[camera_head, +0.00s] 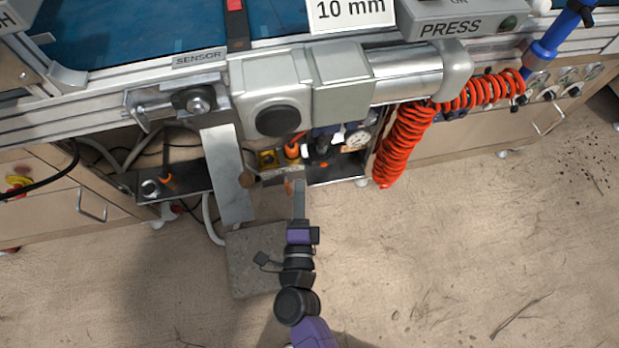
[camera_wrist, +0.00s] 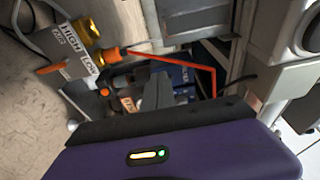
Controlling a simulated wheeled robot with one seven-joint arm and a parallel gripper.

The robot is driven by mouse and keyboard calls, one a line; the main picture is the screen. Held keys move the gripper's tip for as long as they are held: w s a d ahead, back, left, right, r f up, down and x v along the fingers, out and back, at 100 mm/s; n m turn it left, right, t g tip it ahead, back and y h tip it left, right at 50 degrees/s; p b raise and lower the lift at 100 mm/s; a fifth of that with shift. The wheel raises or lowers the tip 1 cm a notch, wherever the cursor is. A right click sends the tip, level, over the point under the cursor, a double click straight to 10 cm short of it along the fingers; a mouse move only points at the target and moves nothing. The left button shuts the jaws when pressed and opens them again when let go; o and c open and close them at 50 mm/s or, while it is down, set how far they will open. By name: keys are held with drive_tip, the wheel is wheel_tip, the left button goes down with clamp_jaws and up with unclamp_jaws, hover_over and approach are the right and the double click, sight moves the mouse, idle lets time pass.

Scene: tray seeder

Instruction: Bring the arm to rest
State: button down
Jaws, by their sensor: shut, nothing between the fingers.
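My gripper (camera_head: 299,184) is in the lower middle of the head view, in front of the open space under the machine. Its grey fingers are together, with nothing between them. The purple wrist and dark arm joints run down from it to the bottom edge. In the wrist view the gripper (camera_wrist: 158,90) points toward blue and orange parts under the machine. I cannot tell whether the fingertips touch anything there.
A coiled red hose (camera_head: 405,140) hangs right of my gripper. A metal plate (camera_head: 226,175) slopes down at left above a grey floor slab (camera_head: 256,262). A valve block with HIGH and LOW labels (camera_wrist: 75,50) stands at left in the wrist view. Open floor lies at right.

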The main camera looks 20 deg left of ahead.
drive_tip(key=shift+s+a, duration=0.1)
drive_tip(key=shift+s, duration=0.1)
idle(0.6)
